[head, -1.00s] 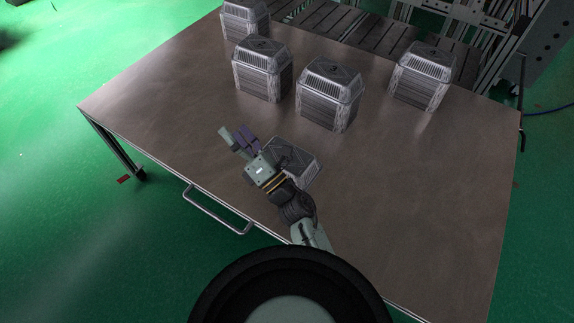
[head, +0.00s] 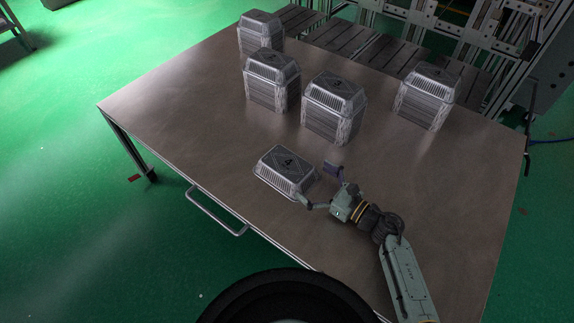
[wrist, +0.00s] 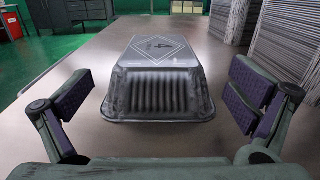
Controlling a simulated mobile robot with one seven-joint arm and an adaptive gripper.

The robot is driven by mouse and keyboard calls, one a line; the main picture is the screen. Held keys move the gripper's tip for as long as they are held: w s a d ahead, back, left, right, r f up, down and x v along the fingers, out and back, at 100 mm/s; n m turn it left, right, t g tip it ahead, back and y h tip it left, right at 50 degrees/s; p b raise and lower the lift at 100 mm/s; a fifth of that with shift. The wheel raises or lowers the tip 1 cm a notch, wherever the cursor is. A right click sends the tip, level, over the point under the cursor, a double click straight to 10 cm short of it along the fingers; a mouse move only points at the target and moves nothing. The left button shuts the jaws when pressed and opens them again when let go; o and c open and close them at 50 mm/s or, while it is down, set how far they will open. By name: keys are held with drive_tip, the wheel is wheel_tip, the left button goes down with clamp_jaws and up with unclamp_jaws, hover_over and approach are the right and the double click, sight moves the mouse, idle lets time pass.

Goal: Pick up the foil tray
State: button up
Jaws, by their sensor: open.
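A single ribbed grey foil tray (head: 285,170) lies upside down near the front edge of the table, with a dark diamond mark and a "4" on its top. In the wrist view the foil tray (wrist: 160,85) is straight ahead, between the two fingers but beyond them. My gripper (head: 318,184) is open and empty just to the right of the tray, low over the table. In the wrist view my gripper (wrist: 162,105) shows its purple pads spread wide, one at each side. I cannot tell whether a fingertip touches the tray.
Several tall stacks of similar trays stand farther back on the brown table (head: 190,120); the closest is the middle stack (head: 333,112), with another stack (head: 427,98) at the right. A metal handle (head: 215,212) sticks out from the front edge. The table's left side is clear.

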sight(293, 167)
drive_tip(key=shift+x, duration=1.1)
drive_tip(key=p+x, duration=0.2)
drive_tip(key=x, duration=0.2)
drive_tip(key=shift+s+a+r, duration=0.1)
drive_tip(key=shift+r, duration=0.05)
drive_tip(key=shift+w+a, duration=0.35)
drive_tip(key=shift+a, duration=0.05)
drive_tip(key=shift+c, duration=0.4)
drive_tip(key=c, duration=0.6)
